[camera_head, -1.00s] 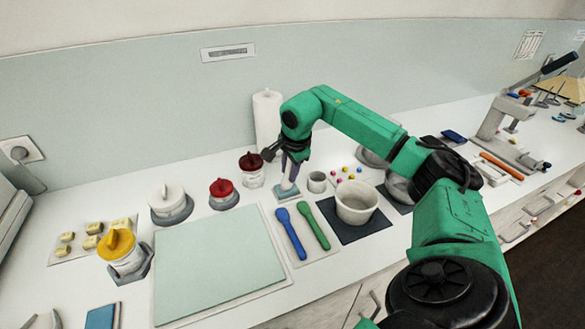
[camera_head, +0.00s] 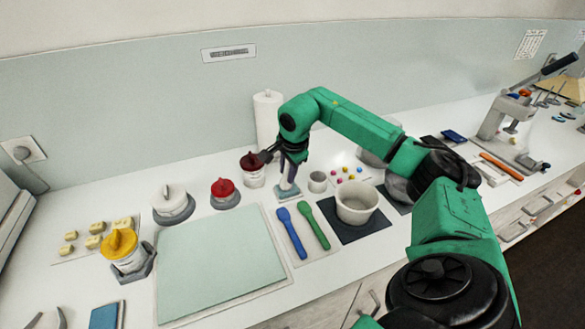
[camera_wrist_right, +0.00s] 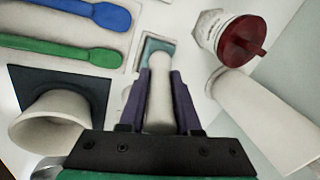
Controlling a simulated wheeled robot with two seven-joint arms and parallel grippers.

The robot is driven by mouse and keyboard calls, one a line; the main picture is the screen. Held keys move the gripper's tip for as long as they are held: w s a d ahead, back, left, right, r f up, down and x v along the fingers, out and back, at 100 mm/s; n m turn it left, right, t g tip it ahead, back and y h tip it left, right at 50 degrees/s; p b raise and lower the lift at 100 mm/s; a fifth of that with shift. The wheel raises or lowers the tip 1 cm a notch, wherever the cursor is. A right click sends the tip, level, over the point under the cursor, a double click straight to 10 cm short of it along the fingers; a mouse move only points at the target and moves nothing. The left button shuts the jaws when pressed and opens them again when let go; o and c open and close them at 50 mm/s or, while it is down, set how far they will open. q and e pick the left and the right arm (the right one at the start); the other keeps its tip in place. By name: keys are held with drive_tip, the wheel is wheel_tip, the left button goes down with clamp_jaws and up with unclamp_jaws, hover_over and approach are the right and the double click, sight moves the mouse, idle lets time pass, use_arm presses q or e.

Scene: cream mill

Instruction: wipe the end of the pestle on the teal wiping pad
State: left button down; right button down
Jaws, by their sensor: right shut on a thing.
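My right gripper (camera_head: 287,170) is shut on the pale pestle (camera_wrist_right: 159,95), which sits between its two purple fingers in the right wrist view. The pestle points down and its far end is over the teal wiping pad (camera_head: 281,194). The pad also shows past the pestle's end in the right wrist view (camera_wrist_right: 149,47). I cannot tell whether the end touches the pad. The white mortar (camera_head: 357,203) stands on a dark mat to the right. My left gripper is not clearly in view.
Blue (camera_head: 291,233) and green (camera_head: 313,225) spatulas lie in front of the pad. A red-lidded jar (camera_head: 252,169) and a paper roll (camera_head: 267,115) stand behind it. A small grey cup (camera_head: 317,182) is close on the right. A large pale green mat (camera_head: 220,260) lies front left.

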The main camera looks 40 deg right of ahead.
drive_tip(key=shift+a, duration=0.25)
drive_tip(key=shift+w, duration=0.1)
drive_tip(key=shift+d, duration=0.25)
drive_tip(key=shift+s+d+r, duration=0.15)
drive_tip(key=shift+s+d, duration=0.05)
drive_tip(key=shift+w+a+p, duration=0.2)
drive_tip(key=shift+a+p, duration=0.1)
drive_tip(key=shift+a, duration=0.15)
drive_tip(key=shift+s+d+f+b, duration=0.2)
drive_tip(key=shift+d+f+b, duration=0.1)
drive_tip(key=shift+d, duration=0.25)
drive_tip(key=shift+s+d+r, duration=0.15)
drive_tip(key=shift+s+d, duration=0.1)
drive_tip(key=shift+d, duration=0.35)
